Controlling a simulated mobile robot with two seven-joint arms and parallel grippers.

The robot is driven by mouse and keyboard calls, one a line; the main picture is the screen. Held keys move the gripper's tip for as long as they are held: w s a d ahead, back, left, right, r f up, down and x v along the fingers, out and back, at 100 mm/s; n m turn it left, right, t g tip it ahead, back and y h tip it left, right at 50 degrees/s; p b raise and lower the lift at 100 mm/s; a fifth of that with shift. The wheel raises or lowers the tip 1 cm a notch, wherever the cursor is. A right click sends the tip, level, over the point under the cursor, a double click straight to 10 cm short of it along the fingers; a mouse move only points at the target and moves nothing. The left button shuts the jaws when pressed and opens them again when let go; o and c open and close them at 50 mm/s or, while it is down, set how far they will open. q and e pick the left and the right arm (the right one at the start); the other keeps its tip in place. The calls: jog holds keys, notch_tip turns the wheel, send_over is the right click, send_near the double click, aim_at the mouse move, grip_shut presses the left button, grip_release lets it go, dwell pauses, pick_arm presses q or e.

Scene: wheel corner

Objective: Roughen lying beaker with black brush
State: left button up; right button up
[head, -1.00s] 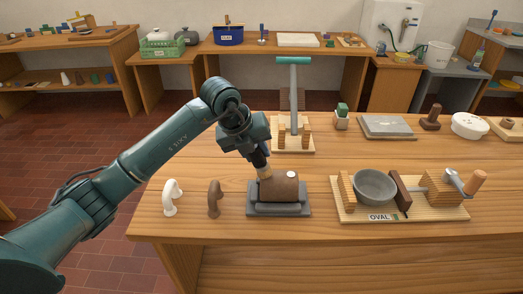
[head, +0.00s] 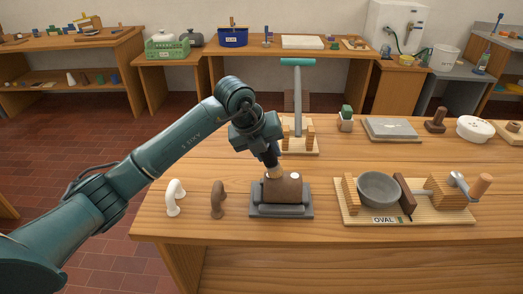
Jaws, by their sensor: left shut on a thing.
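A brown beaker (head: 284,188) lies on its side in a grey cradle (head: 282,212) on the wooden bench. My left gripper (head: 266,148) points down above it, shut on a slim dark brush (head: 272,160) with a tan tip. The tip is at the upper left part of the beaker; I cannot tell if it touches. The gripper's fingers are partly hidden by its own body. My right gripper is not in view.
A white handle (head: 175,197) and a brown handle (head: 218,199) stand left of the cradle. An OVAL board (head: 350,215) with a grey bowl (head: 379,189) lies to the right. A teal-topped stand (head: 298,95) rises behind. The bench's front edge is close to the cradle.

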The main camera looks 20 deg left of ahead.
pick_arm(q)
jog(key=shift+w+f, duration=0.1)
jog(key=shift+a, duration=0.1)
jog(key=shift+s+a, duration=0.2)
jog(key=shift+a, duration=0.4)
jog(key=shift+s+a, duration=0.15)
jog(key=shift+a, duration=0.45)
notch_tip(320, 180, up, 6)
jog(key=p, duration=0.4)
